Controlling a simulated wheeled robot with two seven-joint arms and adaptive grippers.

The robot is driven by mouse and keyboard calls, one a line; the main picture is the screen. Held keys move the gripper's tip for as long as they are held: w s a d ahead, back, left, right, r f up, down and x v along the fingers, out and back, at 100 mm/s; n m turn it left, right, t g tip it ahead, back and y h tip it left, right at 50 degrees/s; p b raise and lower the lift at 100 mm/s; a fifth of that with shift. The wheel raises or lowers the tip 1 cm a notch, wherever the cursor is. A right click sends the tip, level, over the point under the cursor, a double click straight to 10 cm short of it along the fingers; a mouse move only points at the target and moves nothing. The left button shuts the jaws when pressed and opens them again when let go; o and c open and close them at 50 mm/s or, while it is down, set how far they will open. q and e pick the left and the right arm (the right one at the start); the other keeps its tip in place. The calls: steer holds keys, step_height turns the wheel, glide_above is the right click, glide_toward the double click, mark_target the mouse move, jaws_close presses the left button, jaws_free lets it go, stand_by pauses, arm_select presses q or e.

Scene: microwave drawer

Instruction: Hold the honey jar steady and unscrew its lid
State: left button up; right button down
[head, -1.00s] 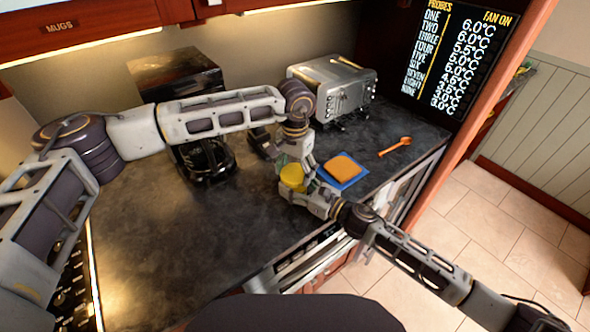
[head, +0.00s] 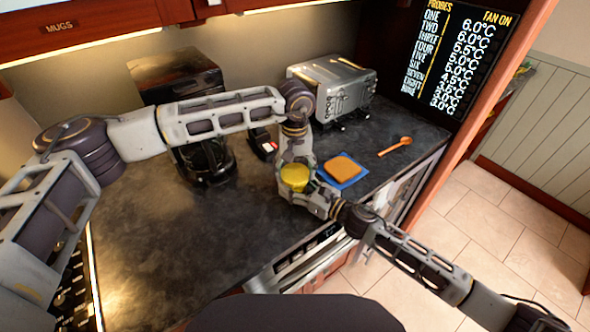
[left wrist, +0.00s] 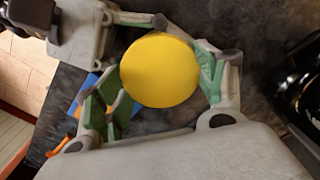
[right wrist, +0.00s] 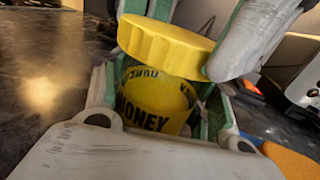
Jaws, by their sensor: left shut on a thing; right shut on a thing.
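The honey jar (right wrist: 150,105) is yellow with black lettering. It stands between the fingers of my right gripper (right wrist: 158,112), which is shut on its body. The round yellow lid (head: 294,178) is above the jar body. It also shows face-on in the left wrist view (left wrist: 160,71). My left gripper (left wrist: 158,80) reaches down from above, shut on the lid with green pads at its sides. In the right wrist view the lid looks tilted against the jar body; I cannot tell whether its thread is still engaged. The jar body is hidden under the lid in the head view.
A blue mat (head: 350,180) with an orange-brown slice (head: 343,167) lies right of the jar. An orange spoon (head: 394,147) is farther right. A silver toaster oven (head: 335,85) stands behind, a dark coffee maker (head: 203,160) to the left. The front-left countertop is clear.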

arm_select(q)
steer(key=n, duration=3.5)
steer(key=shift+r+n, duration=0.1)
steer(key=shift+n, duration=0.3)
steer(key=n, duration=1)
steer(key=shift+n, duration=0.4)
